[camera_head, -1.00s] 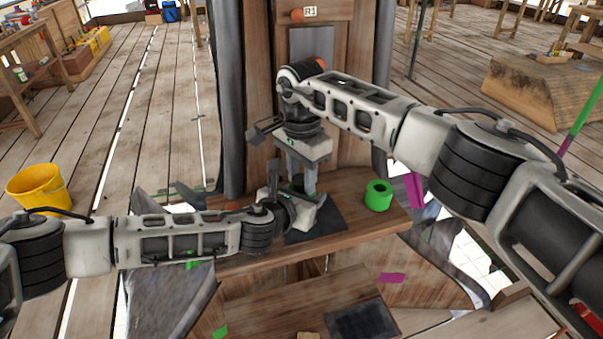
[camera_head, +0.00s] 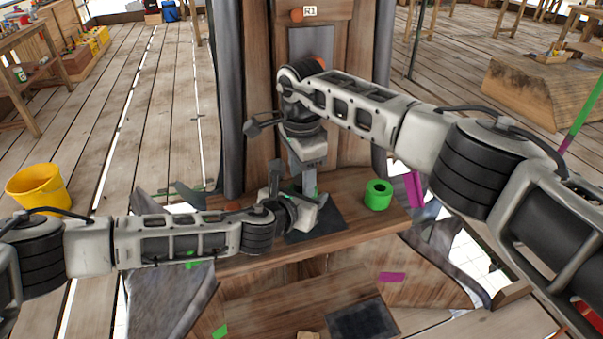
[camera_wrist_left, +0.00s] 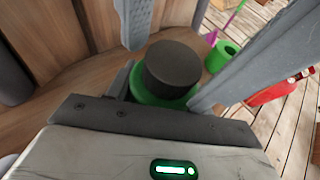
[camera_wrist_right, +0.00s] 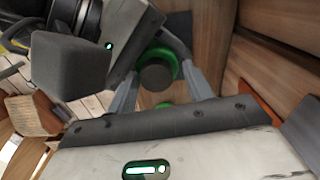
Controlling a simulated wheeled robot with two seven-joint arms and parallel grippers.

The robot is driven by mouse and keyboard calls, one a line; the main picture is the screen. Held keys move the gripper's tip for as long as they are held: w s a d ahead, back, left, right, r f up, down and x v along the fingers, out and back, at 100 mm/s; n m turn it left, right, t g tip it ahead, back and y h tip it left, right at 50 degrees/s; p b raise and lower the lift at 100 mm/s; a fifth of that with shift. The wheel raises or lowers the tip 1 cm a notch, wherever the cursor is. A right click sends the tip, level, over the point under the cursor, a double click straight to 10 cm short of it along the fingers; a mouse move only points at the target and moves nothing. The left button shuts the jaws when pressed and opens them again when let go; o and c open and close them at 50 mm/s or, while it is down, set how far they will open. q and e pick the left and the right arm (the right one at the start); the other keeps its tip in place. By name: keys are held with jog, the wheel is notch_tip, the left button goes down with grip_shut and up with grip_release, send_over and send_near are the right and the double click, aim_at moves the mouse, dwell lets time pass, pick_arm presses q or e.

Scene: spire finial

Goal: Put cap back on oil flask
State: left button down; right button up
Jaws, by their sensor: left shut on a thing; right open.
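The oil flask shows as a green body (camera_wrist_left: 165,98) with a dark round cap-like top (camera_wrist_left: 172,68) in the left wrist view. My left gripper (camera_head: 290,200) is shut on the flask just above the wooden ledge. My right gripper (camera_head: 304,188) is open above it, pointing down. In the right wrist view the dark top (camera_wrist_right: 157,74) with its green rim lies between the open fingers, apparently not clamped. I cannot tell whether the top is fully seated. In the head view the grippers hide most of the flask.
A green hollow cylinder (camera_head: 378,196) stands on the wooden ledge (camera_head: 350,231) to the right of the grippers. A dark mat (camera_head: 325,224) lies under them. The wooden column (camera_head: 262,120) rises close behind. A yellow bucket (camera_head: 38,188) stands far left on the floor.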

pick_arm(q)
jog(key=shift+w+a, duration=0.2)
jog(key=shift+a, duration=0.05)
pick_arm(e)
jog(key=shift+s+a, duration=0.1)
jog(key=shift+r, duration=0.25)
notch_tip(320, 180, up, 4)
jog(key=shift+r, duration=0.1)
pick_arm(q)
jog(key=shift+d, duration=0.1)
pick_arm(e)
jog(key=shift+c, duration=0.4)
pick_arm(q)
jog(key=shift+s, duration=0.1)
pick_arm(e)
notch_tip(320, 180, up, 3)
jog(key=n, duration=0.3)
jog(key=shift+r+n, duration=0.2)
jog(key=shift+n, duration=0.1)
jog(key=shift+f, duration=0.15)
